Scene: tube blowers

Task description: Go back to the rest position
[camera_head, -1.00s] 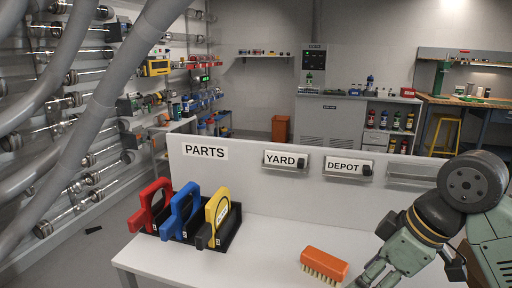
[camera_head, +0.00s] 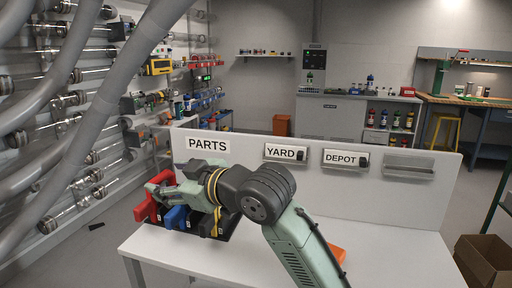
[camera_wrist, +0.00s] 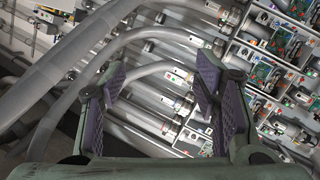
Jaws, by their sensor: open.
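My gripper (camera_head: 160,180) is at the left of the white table, in front of the PARTS label and above the tool holder in the head view. In the wrist view my gripper (camera_wrist: 165,105) shows two fingers with purple pads, apart, with nothing between them. Beyond the fingers are grey tubes and shelves, out of focus in places. My arm stretches from the lower right to the left across the table.
Red (camera_head: 147,208), blue (camera_head: 176,217) and yellow (camera_head: 217,221) handled tools stand in the holder, partly hidden by my arm. An orange brush (camera_head: 338,254) is mostly hidden behind my arm. Thick grey tubes (camera_head: 100,110) fill the left. A cardboard box (camera_head: 485,265) stands at right.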

